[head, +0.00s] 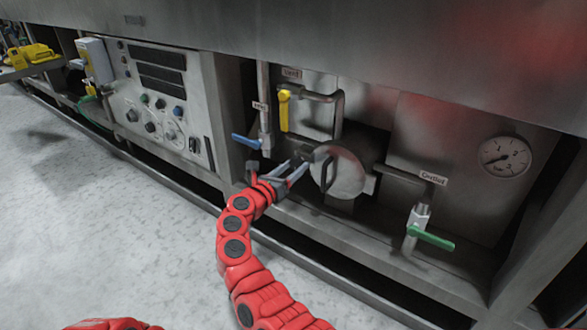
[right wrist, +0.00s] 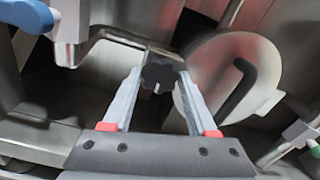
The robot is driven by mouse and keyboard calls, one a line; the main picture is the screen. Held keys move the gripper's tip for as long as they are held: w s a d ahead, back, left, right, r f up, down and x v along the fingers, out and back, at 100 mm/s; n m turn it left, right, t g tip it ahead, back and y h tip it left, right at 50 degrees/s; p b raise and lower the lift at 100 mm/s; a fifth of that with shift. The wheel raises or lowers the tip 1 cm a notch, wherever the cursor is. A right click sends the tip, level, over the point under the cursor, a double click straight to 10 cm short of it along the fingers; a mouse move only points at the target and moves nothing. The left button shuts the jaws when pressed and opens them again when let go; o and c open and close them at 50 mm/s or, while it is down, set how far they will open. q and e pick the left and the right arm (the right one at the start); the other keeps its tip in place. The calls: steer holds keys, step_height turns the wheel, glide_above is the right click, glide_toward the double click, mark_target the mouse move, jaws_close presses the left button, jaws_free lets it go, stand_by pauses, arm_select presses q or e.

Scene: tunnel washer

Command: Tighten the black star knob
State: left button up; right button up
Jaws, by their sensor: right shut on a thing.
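The black star knob (right wrist: 159,76) sits between the two finger ends of my right gripper (right wrist: 160,84) in the right wrist view. The fingers are shut on it from both sides. In the head view my right gripper (head: 298,168) reaches the knob at the left side of the round steel cover. The knob itself is small and dark there and hard to make out. The round cover (right wrist: 222,88) with a black curved handle is right of the knob in the wrist view. My left gripper is not in view.
A blue-handled valve (head: 246,141) and a yellow-handled valve (head: 284,108) are on pipes above and left. A green-handled valve (head: 431,238) and a pressure gauge (head: 505,158) are at the right. A control panel (head: 160,100) stands left. The floor in front is clear.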

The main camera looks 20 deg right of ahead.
stand_by(0.5)
steer(key=o, duration=1.4)
